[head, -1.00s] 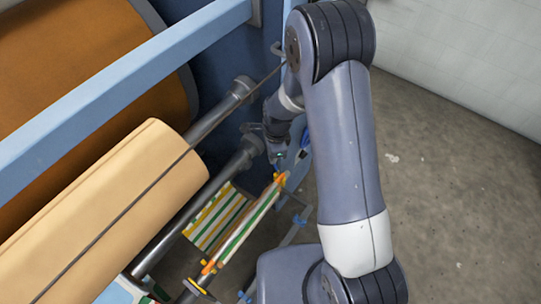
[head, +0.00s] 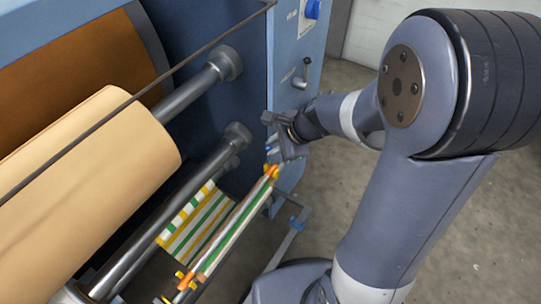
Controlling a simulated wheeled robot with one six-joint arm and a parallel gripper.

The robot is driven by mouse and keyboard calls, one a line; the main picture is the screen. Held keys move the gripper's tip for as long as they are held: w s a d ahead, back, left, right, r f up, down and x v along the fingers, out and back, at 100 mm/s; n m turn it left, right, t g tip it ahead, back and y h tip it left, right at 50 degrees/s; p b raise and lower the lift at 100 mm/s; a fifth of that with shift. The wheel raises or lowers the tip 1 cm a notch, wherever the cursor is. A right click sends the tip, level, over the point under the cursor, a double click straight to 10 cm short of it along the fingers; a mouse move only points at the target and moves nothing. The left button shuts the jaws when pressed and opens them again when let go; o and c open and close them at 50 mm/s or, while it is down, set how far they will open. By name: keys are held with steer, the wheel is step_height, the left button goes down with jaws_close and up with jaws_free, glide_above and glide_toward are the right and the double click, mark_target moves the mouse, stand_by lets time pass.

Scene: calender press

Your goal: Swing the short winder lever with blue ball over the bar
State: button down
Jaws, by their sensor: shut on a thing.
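My gripper (head: 272,134) is at the machine's blue side panel, at the upper end of the striped cloth. It appears shut on the short winder lever. A small bit of blue (head: 268,150) shows beside the jaws and looks like part of its ball; the rest of the lever is hidden or too small to make out. Just below the gripper, a slim bar (head: 232,222) with orange clips at its ends runs down to the lower left along green, white and yellow striped cloth (head: 190,235).
A large tan roll (head: 100,165) and grey rollers (head: 165,215) fill the left. A thin dark rod (head: 150,88) crosses above them. A dark-knobbed lever (head: 303,75) and a blue knob (head: 312,9) are on the side panel (head: 285,95). Concrete floor lies open at right.

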steer(key=s+d+t+y+b, duration=0.1)
steer(key=b, duration=0.5)
steer(key=s+d+f+t+y+b, duration=0.1)
steer(key=y+b, duration=0.1)
steer(key=b, duration=0.4)
steer(key=shift+d+f+t+y, duration=0.1)
steer(key=shift+f+t+y, duration=0.2)
steer(key=shift+t, duration=0.1)
steer(key=shift+d+b, duration=0.1)
steer(key=shift+b, duration=0.2)
steer(key=c, duration=1.4)
jaws_free()
steer(key=shift+r, duration=0.1)
steer(key=p+v, duration=0.4)
steer(key=v, duration=0.6)
steer(key=shift+s+d, duration=0.2)
steer(key=shift+d, duration=0.15)
